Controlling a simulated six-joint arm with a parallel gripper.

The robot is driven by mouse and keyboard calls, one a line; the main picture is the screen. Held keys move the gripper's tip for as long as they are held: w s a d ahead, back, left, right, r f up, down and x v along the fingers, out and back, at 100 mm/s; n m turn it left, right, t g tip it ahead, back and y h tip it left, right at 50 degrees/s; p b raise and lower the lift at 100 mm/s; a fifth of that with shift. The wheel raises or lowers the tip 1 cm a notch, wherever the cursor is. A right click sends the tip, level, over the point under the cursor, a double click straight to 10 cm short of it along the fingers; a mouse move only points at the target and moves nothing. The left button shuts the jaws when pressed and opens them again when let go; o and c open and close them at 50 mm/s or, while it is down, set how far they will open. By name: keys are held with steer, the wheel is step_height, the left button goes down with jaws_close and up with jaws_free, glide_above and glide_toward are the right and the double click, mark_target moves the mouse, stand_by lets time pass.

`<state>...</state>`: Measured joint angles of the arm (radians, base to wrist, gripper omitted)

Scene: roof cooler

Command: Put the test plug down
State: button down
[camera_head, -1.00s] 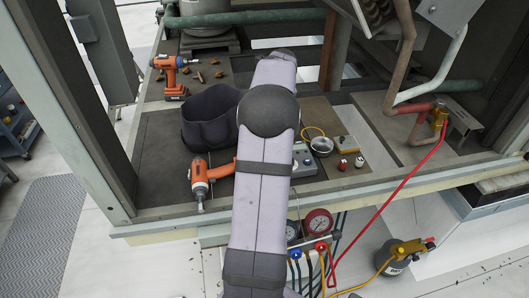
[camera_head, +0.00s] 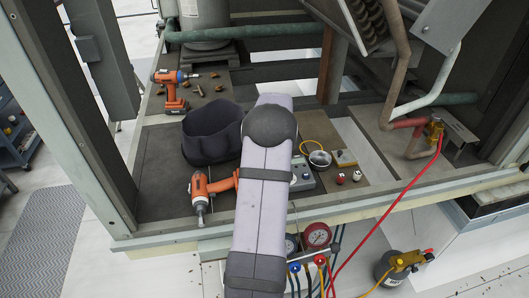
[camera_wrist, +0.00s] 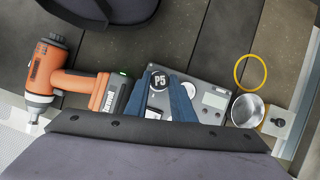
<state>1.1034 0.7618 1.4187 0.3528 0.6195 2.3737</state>
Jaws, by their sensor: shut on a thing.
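In the wrist view my gripper (camera_wrist: 166,92) has blue fingers shut on the test plug (camera_wrist: 159,79), whose round black top is marked P5. The plug overlaps the left edge of a grey instrument box (camera_wrist: 218,76) in the picture. I cannot tell whether the plug touches the box or the floor. In the head view my own arm hides the gripper and the plug. The grey box (camera_head: 303,179) shows there just right of my arm.
An orange drill (camera_head: 205,187) lies left of my arm, close to the gripper in the wrist view. A dark tool bag (camera_head: 212,132) stands behind it.

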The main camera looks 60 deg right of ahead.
steer(key=shift+f, duration=0.6)
steer(key=shift+f, duration=0.35)
steer(key=c, duration=1.5)
jaws_free()
steer(key=shift+r, duration=0.1)
steer(key=shift+s+r, duration=0.1)
steer(key=shift+r, duration=0.45)
steer(key=b+v, duration=0.2)
steer(key=v, duration=0.9)
steer(key=shift+s+a+r+b, duration=0.1)
steer(key=shift+a+r+b, duration=0.05)
steer(key=shift+b, duration=0.25)
